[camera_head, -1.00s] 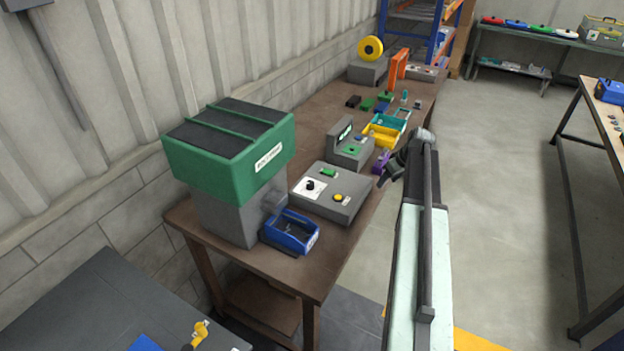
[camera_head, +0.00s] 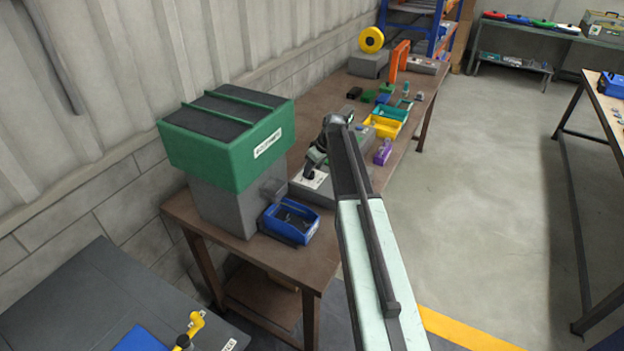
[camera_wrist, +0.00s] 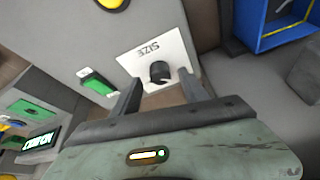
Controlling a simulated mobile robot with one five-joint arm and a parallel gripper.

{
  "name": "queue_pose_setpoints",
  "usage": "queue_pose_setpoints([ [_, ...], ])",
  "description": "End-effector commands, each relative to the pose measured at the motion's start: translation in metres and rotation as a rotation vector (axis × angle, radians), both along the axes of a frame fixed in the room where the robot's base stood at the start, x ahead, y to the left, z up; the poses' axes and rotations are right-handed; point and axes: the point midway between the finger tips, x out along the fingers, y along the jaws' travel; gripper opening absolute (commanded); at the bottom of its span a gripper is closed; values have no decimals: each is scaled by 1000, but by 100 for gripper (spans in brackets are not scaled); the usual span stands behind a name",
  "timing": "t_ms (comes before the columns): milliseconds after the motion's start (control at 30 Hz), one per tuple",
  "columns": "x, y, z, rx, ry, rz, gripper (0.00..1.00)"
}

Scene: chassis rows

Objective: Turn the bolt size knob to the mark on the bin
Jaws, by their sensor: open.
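The black size knob (camera_wrist: 160,72) sits on a white plate (camera_wrist: 147,55) lettered SIZE, on a grey control box (camera_head: 310,191). In the wrist view my gripper (camera_wrist: 160,90) is open, with one finger to each side and slightly nearer than the knob; I cannot tell whether either touches it. In the head view my gripper (camera_head: 314,162) is over the box and hides most of its top. The blue bin (camera_head: 290,222) stands in front of the green-topped hopper (camera_head: 225,150). Its label is too small to read. The bin's corner shows in the wrist view (camera_wrist: 275,42).
A green button (camera_wrist: 97,82) and a yellow button (camera_wrist: 113,3) are on the same box. A device with a lit display (camera_wrist: 42,142) is beside it. Yellow (camera_head: 382,126) and teal (camera_head: 390,113) bins and a purple part (camera_head: 383,152) lie further along the bench.

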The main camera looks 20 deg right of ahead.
Motion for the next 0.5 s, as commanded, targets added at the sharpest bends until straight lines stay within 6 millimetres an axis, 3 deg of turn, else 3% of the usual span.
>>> queue_pose_setpoints([
  [33, 3, 1, -14, 0, 0, 0, 52],
  [100, 5, 2, -17, 0, 0, 0, 52],
  [367, 6, 3, -15, 0, 0, 0, 52],
  [500, 6, 3, -15, 0, 0, 0, 13],
])
